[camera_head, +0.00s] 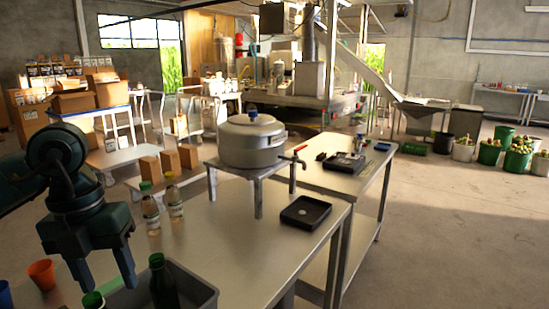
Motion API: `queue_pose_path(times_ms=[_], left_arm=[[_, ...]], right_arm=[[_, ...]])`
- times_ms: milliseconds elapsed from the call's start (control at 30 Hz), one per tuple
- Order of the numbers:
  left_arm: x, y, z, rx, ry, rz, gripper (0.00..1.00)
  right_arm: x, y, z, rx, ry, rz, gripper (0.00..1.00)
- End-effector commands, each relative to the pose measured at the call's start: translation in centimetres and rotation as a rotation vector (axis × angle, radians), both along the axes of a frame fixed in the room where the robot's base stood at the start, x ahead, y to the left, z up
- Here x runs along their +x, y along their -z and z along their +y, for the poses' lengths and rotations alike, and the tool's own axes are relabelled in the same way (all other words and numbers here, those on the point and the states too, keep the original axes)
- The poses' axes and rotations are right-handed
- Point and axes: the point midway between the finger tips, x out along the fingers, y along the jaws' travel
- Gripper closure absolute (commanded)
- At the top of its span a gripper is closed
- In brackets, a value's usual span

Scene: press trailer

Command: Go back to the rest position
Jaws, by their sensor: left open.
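My left gripper (103,272) hangs at the lower left with its fingers apart, pointing down. It is open and nothing shows between its fingers. It appears above the left part of the near metal table (220,230), close to a grey bin (203,294) holding dark green bottles (163,282). Whether it touches the bin cannot be told. My right gripper is not in view.
An orange cup (42,274) and a blue cup (5,296) stand at the lower left. Two bottles (150,208) stand near a large pot (250,142) on a stand. A black tray (305,212) lies at right. Open floor (450,230) lies farther right.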

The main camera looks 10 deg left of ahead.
Motion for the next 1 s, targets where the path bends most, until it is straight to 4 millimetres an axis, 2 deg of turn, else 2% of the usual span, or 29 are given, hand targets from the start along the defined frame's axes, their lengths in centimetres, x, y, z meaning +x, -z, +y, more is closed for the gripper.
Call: queue_pose_path(times_ms=[33,100,167,300,400,500,567,667,767,867,933,1000], left_arm=[[-0.1,1.2,-2.0,-0.076,0.055,0.027,0.48],[-0.2,2.3,-4.8,-0.192,0.119,0.053,0.48],[-0.5,3.2,-7.3,-0.306,0.172,0.077,0.48],[-1.8,4.4,-13.8,-0.631,0.262,0.135,0.48],[-2.7,4.2,-18.6,-0.936,0.273,0.171,0.48],[-2.7,3.0,-22.5,-1.276,0.19,0.191,0.48],[-2.0,2.2,-23.9,-1.467,0.089,0.19,0.48],[0.2,2.0,-24.7,-1.738,-0.163,0.169,0.48],[3.2,3.8,-23.6,-1.923,-0.506,0.13,0.48],[5.6,8.4,-21.4,-1.993,-0.92,0.089,0.48],[6.3,13.2,-19.5,-1.963,-1.233,0.065,0.48],[5.8,18.3,-17.7,-1.879,-1.512,0.05,0.48]], right_arm=[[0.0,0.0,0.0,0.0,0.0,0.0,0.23],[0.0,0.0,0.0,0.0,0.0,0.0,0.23],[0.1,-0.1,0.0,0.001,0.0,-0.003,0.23],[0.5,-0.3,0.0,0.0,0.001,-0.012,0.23],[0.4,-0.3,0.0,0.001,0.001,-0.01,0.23],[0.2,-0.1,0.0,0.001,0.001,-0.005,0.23],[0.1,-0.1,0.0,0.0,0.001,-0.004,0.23],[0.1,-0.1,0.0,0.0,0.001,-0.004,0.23],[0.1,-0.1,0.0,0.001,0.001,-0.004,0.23],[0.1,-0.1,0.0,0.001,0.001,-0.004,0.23],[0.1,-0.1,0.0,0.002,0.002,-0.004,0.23],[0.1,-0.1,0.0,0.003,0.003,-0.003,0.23]])
